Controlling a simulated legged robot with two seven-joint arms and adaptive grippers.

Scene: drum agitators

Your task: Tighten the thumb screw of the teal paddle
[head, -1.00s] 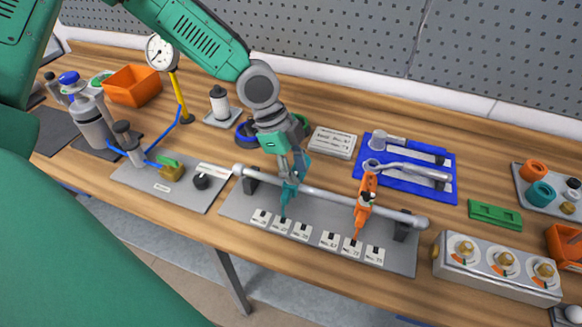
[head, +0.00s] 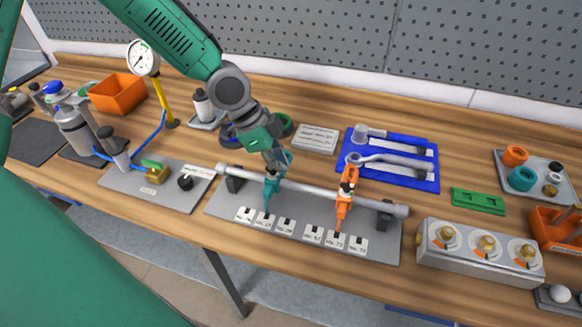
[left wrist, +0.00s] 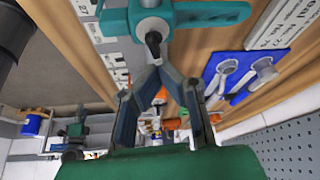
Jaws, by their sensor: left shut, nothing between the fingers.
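The teal paddle (head: 268,194) hangs on the horizontal silver rod (head: 318,193), left of the orange paddle (head: 344,205). My left gripper (head: 278,170) is at the teal paddle's upper end and partly hides it. In the left wrist view, the teal paddle (left wrist: 212,14) crosses the top. Its grey thumb screw (left wrist: 153,30) faces the camera, just beyond the fingertips. My left gripper (left wrist: 156,70) is shut with nothing between its fingers. Whether the fingertips touch the screw I cannot tell. My right gripper is not in view.
The rod stands over a grey base plate (head: 222,207) with several white number labels. A blue mat (head: 430,180) with tools lies behind right, a silver dial box (head: 480,270) right. A gauge stand (head: 168,105) and valve plate (head: 125,182) are left.

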